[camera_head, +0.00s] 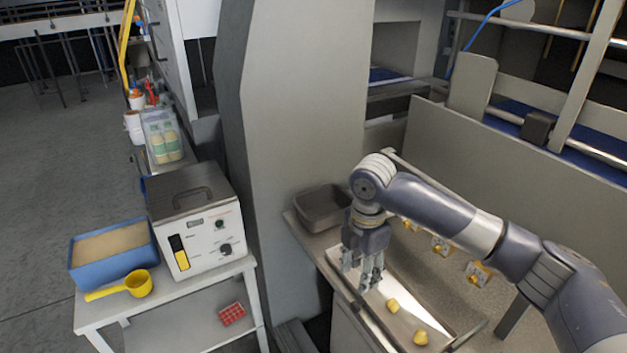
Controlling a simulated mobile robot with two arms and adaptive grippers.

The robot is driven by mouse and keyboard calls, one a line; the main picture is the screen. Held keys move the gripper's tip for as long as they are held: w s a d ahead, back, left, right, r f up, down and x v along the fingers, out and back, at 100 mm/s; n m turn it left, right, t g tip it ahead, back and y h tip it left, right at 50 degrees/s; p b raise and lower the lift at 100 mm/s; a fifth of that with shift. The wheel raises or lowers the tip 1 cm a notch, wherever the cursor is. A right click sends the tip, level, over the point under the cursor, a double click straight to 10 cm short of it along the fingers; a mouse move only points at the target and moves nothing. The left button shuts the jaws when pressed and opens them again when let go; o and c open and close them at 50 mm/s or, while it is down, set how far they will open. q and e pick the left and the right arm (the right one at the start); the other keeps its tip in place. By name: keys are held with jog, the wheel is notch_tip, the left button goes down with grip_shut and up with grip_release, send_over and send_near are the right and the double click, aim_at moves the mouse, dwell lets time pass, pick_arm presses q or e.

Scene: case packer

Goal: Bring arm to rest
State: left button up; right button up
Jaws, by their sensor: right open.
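My right arm comes in from the right side of the head view. Its gripper (358,277) points down over the upper part of a shallow metal tray (447,309). The gripper is open, with nothing seen between its fingers. Two small yellow pieces, one near the middle (392,305) and one lower (420,338), lie in the tray to the right of the fingers, apart from them. My left gripper is not in view.
A grey bin (322,207) stands just behind the gripper. A large grey machine panel (290,130) rises at the left. Further left, a white table (190,290) holds a machine with a lid (195,220), a blue box (112,268) and a yellow scoop (138,284).

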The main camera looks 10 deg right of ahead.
jog(key=s+a+f+m+t+y, duration=0.25)
jog(key=s+a+f+m, duration=0.35)
jog(key=s+a+f, duration=0.55)
jog(key=s+d+f+m+t+h, duration=0.1)
jog(key=s+d+f+m+h, duration=0.1)
jog(key=s+d+m, duration=1.15)
jog(key=s+f+g+b, duration=0.1)
jog(key=s+f+b, duration=0.2)
jog(key=f, duration=2.7)
jog(key=s+d+f+g+b, duration=0.1)
jog(key=s+d+f+b, duration=0.1)
jog(key=s+f, duration=1.5)
jog(key=shift+f, duration=0.4)
